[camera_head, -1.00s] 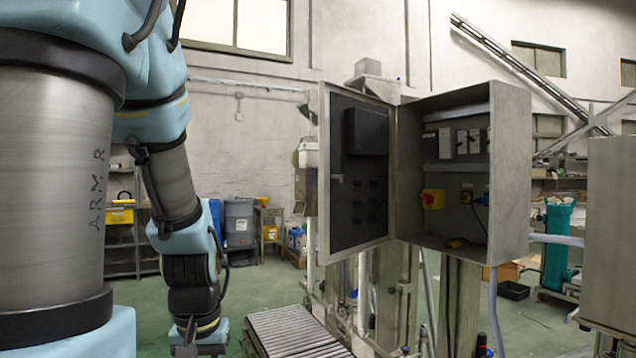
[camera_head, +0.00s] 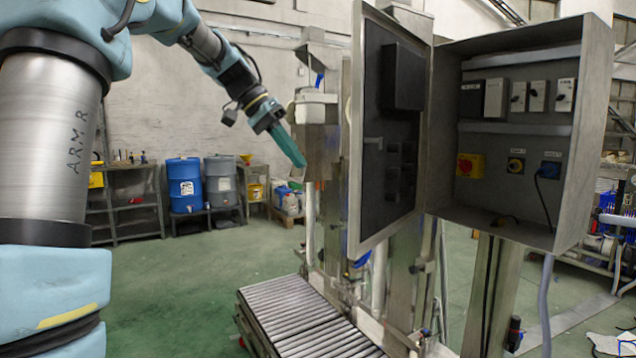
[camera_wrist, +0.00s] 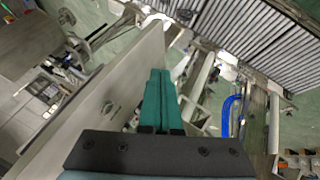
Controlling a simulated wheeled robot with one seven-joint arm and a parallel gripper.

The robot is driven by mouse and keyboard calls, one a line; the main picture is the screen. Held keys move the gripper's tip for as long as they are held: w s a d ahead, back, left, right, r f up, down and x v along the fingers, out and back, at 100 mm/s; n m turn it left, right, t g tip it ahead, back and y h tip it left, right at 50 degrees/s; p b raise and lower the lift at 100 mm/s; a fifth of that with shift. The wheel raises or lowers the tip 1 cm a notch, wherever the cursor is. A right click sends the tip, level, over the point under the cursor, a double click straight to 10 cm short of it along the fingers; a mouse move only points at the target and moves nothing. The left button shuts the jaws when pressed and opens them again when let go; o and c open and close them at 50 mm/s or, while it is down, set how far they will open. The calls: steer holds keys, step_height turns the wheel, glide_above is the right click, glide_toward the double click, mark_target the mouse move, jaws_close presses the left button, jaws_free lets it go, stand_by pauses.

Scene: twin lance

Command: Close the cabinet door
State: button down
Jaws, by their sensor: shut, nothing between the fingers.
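The cabinet door (camera_head: 385,130) stands wide open on the left side of the grey metal cabinet (camera_head: 592,130). Its dark inner face, with a black box and small fittings, shows in the head view. My gripper (camera_head: 298,158), with green fingers, is shut and empty. In the head view it points down and right, left of the door's free edge. In the wrist view my shut fingers (camera_wrist: 158,85) appear close beside a flat pale panel (camera_wrist: 105,105), which looks like the door's outer face. I cannot tell whether they touch it.
A roller conveyor (camera_head: 300,318) lies below the door, with metal posts and machine parts behind it. Blue (camera_head: 184,186) and grey barrels stand at the back wall. Green floor is clear at the lower left.

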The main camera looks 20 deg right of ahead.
steer(key=s+d+f+p, duration=0.4)
steer(key=s+d+f, duration=0.1)
steer(key=d+f, duration=0.2)
steer(key=shift+d, duration=0.5)
steer(key=shift+f, duration=0.1)
